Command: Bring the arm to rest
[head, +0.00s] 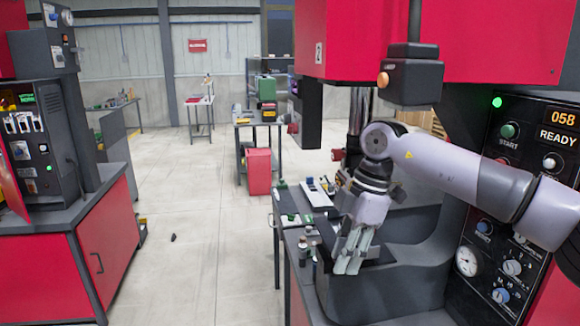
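My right arm comes in from the right edge, in front of the red and black machine. It bends at a grey elbow or wrist joint, and my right gripper (349,266) hangs down from it. The gripper's pale fingers point down over the dark machine ledge, beside a workbench (291,221). The fingertips look close together, but I cannot tell whether they are open or shut. I see nothing clearly held between them. My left gripper is not in view.
The machine's control panel (487,215) reads "058" and "READY". Small parts and a white tray (316,194) lie on the workbench. A red cabinet (100,232) stands at left. The pale floor between is mostly clear, with a small dark object (173,237) on it.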

